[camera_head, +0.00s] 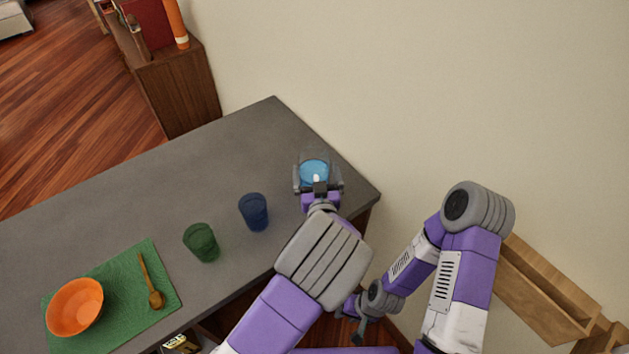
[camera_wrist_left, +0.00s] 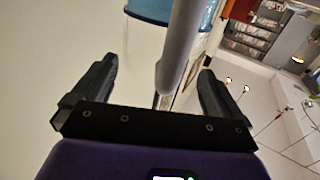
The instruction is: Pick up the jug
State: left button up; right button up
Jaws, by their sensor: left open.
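The jug (camera_head: 314,170) is clear with blue inside and stands near the far right end of the grey counter. Its blue part also shows at the top of the left wrist view (camera_wrist_left: 146,10). My left gripper (camera_head: 319,186) is at the jug's near side, with its fingers spread. In the left wrist view a grey bar that looks like the jug's handle (camera_wrist_left: 180,45) lies between the open fingers (camera_wrist_left: 160,85), with gaps to both. My right gripper (camera_head: 356,320) is low beside the counter, away from the jug; its jaw state is unclear.
A blue cup (camera_head: 254,212) and a green cup (camera_head: 202,243) stand left of my left arm. An orange bowl (camera_head: 75,307) and a wooden spoon (camera_head: 152,283) lie on a green mat (camera_head: 117,290). The wall is close behind the jug. The counter's back left is clear.

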pick_arm(q)
jog(key=shift+w, duration=0.25)
jog(key=c, duration=1.8)
jog(key=shift+r, duration=0.2)
